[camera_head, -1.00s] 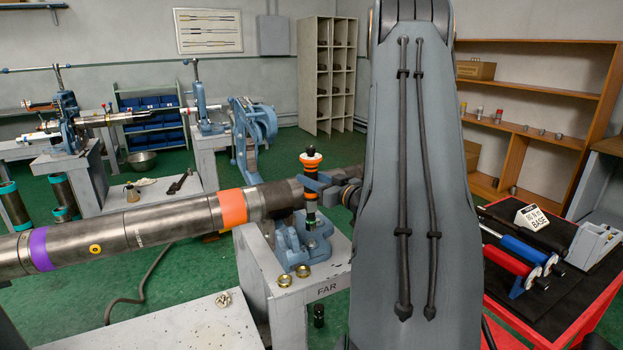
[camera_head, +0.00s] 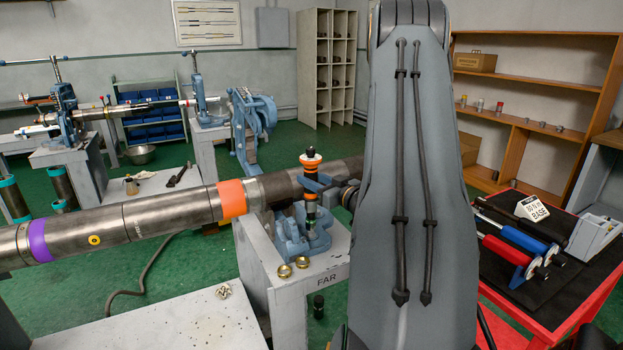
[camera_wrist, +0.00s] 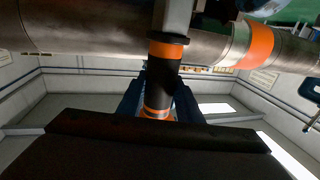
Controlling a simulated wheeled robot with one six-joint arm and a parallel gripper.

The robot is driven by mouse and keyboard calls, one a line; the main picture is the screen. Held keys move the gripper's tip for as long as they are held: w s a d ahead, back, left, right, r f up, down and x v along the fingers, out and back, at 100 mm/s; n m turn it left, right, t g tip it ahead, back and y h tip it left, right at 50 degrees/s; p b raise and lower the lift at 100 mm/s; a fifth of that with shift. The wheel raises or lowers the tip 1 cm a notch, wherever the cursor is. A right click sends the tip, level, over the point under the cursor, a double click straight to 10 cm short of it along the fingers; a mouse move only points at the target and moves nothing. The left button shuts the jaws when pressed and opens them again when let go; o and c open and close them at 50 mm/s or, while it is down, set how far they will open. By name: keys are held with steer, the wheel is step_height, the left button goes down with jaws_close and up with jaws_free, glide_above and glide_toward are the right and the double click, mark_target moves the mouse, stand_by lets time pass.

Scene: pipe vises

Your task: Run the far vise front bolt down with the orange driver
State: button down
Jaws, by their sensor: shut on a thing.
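The orange driver (camera_head: 311,161) stands upright in the head view, black with orange bands and a green band low down. My gripper (camera_head: 318,183) is shut around its shaft from the right. In the wrist view the driver (camera_wrist: 163,76) sits between the blue fingers (camera_wrist: 158,100). The far vise (camera_head: 290,240) is blue and stands on a pale pedestal (camera_head: 300,310) marked FAR. The driver's lower end is over the vise's front part, close to or touching it. I cannot see the front bolt, and cannot tell whether the tip is seated on it.
A long steel pipe (camera_head: 130,226) with purple and orange bands runs close behind the driver. A red cart (camera_head: 530,318) with blue and red tools stands at right.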

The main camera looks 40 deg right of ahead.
stand_by(0.4)
steer(key=shift+f, duration=0.3)
steer(key=shift+f+b, duration=0.7)
steer(key=shift+f, duration=0.55)
stand_by(1.6)
steer(key=shift+f, duration=0.2)
stand_by(1.2)
steer(key=shift+r+p, duration=0.1)
steer(key=shift+p, duration=0.2)
steer(key=shift+r+p, duration=1.75)
steer(key=shift+r, duration=0.85)
steer(key=shift+d, duration=0.1)
